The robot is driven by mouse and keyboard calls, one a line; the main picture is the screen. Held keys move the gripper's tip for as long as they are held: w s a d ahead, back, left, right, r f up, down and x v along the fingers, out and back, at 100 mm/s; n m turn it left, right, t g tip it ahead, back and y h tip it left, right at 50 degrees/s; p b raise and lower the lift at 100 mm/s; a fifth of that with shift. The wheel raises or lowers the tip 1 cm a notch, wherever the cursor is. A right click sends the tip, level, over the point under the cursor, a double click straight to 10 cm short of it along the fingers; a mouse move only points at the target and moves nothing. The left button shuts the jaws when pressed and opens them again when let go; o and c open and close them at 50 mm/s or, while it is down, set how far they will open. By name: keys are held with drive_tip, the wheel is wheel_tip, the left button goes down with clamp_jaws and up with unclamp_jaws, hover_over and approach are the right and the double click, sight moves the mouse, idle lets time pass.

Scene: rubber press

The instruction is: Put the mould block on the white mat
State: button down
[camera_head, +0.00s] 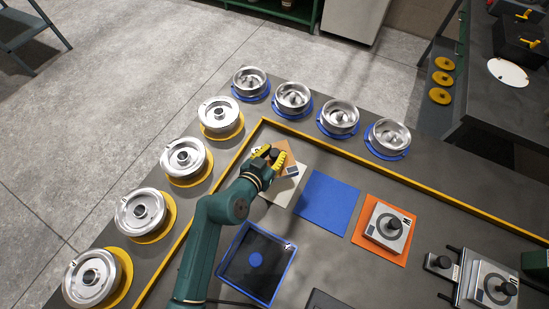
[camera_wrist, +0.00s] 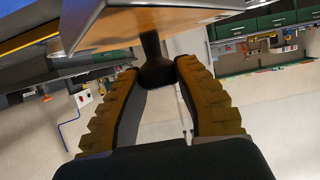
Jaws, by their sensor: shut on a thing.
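My gripper (camera_head: 270,158) is shut on the black knob (camera_wrist: 155,62) of a mould block. The block's flat plate (camera_wrist: 145,22) fills the top of the wrist view, with a copper-tan face and a metal edge. In the head view the tan block (camera_head: 288,150) shows just past my yellow fingers, partly hidden by them. It is at the far end of the white mat (camera_head: 280,193); I cannot tell whether it touches it. Another mould block (camera_head: 388,224) sits on the orange mat (camera_head: 373,249).
A bare blue mat (camera_head: 328,203) lies right of the white mat. A blue-edged dark tray (camera_head: 270,280) is nearer. Round metal moulds (camera_head: 221,115) line the bench beyond a yellow rail (camera_head: 330,151). Another block (camera_head: 490,284) stands at lower right.

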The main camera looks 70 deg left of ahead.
wheel_tip(320, 180, down, 8)
drive_tip(key=b, duration=0.3)
drive_tip(key=shift+r, duration=0.25)
drive_tip(key=shift+f, duration=0.1)
drive_tip(key=c, duration=1.2)
unclamp_jaws()
drive_tip(key=shift+f, duration=0.3)
drive_tip(key=o, duration=0.4)
drive_tip(key=shift+c, duration=0.2)
drive_tip(key=shift+r, duration=0.2)
drive_tip(key=p+v, duration=0.1)
drive_tip(key=v, duration=1.1)
